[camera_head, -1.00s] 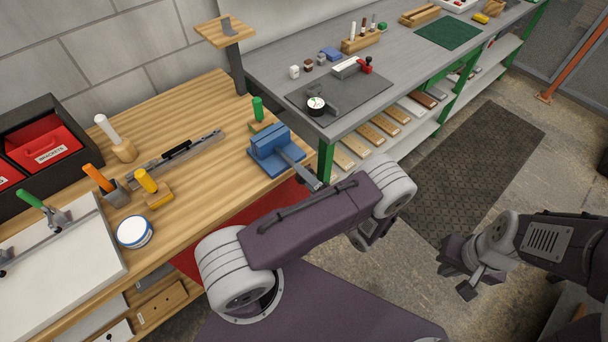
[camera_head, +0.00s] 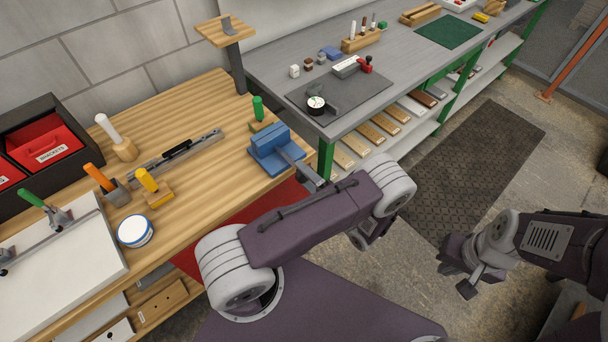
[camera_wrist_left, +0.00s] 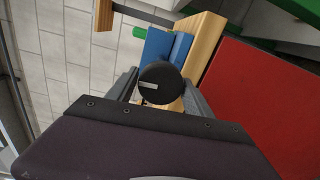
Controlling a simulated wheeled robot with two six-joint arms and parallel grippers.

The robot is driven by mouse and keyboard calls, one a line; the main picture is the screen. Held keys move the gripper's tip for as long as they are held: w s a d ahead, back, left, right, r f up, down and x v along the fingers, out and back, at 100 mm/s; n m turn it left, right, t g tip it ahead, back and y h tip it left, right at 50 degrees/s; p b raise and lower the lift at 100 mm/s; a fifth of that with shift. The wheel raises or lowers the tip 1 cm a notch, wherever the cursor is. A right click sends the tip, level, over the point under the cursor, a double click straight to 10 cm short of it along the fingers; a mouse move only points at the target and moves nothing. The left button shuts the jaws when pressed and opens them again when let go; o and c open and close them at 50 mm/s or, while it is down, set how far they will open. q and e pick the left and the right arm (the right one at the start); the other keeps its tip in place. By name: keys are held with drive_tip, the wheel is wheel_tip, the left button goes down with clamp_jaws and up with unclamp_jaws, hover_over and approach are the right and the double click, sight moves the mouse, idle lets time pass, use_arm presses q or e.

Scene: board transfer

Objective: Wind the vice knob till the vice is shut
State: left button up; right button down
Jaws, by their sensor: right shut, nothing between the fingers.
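The blue vice (camera_head: 268,146) stands at the right edge of the wooden bench. It also shows in the left wrist view (camera_wrist_left: 157,44). Its round black knob (camera_wrist_left: 160,82) fills the middle of the left wrist view, with a small pale mark on its face. My left gripper (camera_head: 317,180) is in front of the vice, partly hidden by my arm in the head view. In the wrist view its grey fingers (camera_wrist_left: 161,90) lie along both sides of the knob with no clear gap, closed on it. The jaw gap is hard to judge. My right gripper (camera_head: 467,289) is shut and empty, away from the benches.
A green-handled tool (camera_head: 258,108) stands just behind the vice. A yellow-handled tool (camera_head: 146,181), a round tin (camera_head: 135,231) and a metal rail (camera_head: 175,157) are further left on the bench. A grey bench (camera_head: 275,72) adjoins at the right. The floor near my right gripper is clear.

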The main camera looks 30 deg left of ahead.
use_arm(q)
drive_tip(key=shift+o, duration=0.6)
drive_tip(key=shift+s+d+f, duration=0.1)
drive_tip(key=shift+d, duration=0.25)
drive_tip(key=b+v, duration=0.2)
drive_tip(key=v, duration=0.6)
drive_tip(key=shift+d, duration=0.15)
drive_tip(key=shift+s, duration=0.1)
